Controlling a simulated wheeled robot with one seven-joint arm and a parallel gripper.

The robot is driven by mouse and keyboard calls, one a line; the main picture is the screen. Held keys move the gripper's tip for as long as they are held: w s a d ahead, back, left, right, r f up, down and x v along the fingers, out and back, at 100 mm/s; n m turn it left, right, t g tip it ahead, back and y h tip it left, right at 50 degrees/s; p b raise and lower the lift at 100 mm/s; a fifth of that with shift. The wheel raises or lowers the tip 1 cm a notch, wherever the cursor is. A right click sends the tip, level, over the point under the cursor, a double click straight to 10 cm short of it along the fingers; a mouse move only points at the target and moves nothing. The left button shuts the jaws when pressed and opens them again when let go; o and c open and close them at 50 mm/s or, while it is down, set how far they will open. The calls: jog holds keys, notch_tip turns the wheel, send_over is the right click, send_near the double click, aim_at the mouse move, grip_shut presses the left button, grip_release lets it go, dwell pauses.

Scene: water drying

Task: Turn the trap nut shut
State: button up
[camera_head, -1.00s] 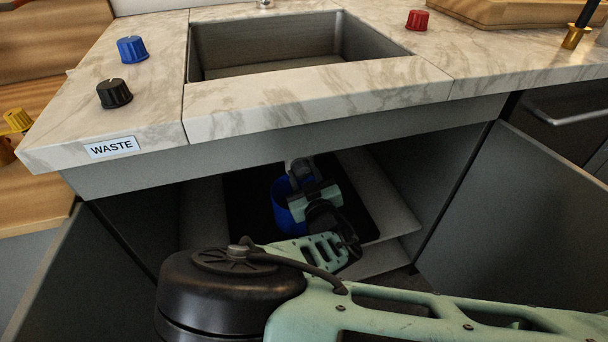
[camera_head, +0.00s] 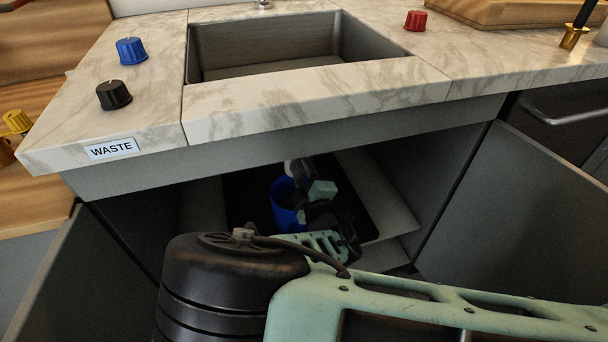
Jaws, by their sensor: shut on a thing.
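My gripper (camera_head: 303,178) is inside the open cabinet under the sink, just above and beside a blue bucket (camera_head: 283,208). A pale grey fitting (camera_head: 291,168) shows at the gripper's far end, high under the cabinet's front panel; it looks like part of the trap. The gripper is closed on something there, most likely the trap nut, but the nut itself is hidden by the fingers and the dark. My arm covers the lower middle of the view.
The sink basin (camera_head: 265,50) is set in the marble counter (camera_head: 330,95) above. Cabinet doors stand open at the left and at the right (camera_head: 520,220). Blue (camera_head: 131,50), black (camera_head: 114,95) and red (camera_head: 416,20) knobs sit on the counter. A WASTE label (camera_head: 112,148) is on its edge.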

jog(key=shift+r+n, duration=0.1)
jog(key=shift+n, duration=2.1)
jog(key=shift+a, duration=0.1)
jog(key=o, duration=1)
jog(key=shift+s, duration=0.1)
